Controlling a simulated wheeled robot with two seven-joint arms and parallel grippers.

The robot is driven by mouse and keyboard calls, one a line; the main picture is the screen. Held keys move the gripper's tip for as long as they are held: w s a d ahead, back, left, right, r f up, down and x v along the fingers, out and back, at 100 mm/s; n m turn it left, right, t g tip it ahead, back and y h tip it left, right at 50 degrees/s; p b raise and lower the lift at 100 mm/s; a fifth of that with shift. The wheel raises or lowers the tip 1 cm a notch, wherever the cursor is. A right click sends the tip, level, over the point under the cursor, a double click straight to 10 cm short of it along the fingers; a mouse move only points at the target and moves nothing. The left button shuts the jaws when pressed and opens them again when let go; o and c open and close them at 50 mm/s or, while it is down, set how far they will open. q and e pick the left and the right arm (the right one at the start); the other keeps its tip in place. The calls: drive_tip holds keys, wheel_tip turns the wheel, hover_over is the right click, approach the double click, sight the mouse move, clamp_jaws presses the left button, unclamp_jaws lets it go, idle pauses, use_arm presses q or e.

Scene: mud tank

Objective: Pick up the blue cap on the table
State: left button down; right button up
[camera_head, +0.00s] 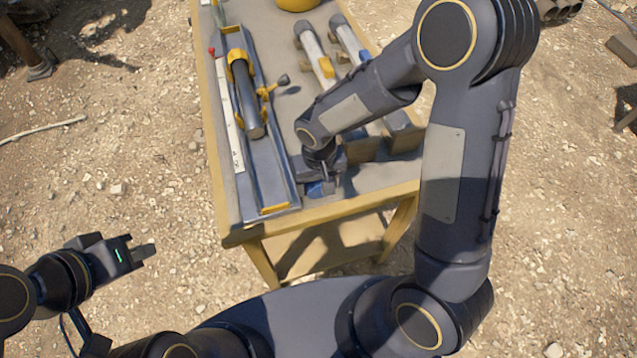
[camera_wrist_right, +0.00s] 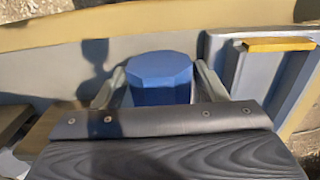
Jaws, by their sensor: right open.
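The blue cap (camera_wrist_right: 161,76) stands on the table, faceted with a flat top, in the middle of the right wrist view. In the head view only a bit of blue (camera_head: 315,189) shows under my right gripper (camera_head: 325,183). My right gripper is open, with one pale finger on each side of the cap; whether they touch it I cannot tell. My left gripper (camera_head: 143,251) is off the table at the left, with nothing seen in it; its finger gap is not clear.
The yellow-edged table (camera_head: 330,208) has a long grey tray (camera_head: 273,185) with a dark cylinder (camera_head: 246,100) left of my right gripper. Two long pale tools (camera_head: 318,60) lie beyond, partly behind my right arm. A yellow object (camera_head: 297,4) is at the far end. Gravelly ground surrounds the table.

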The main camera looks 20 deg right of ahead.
drive_tip(key=c, duration=0.7)
drive_tip(key=shift+c, duration=0.2)
drive_tip(key=shift+r, duration=0.15)
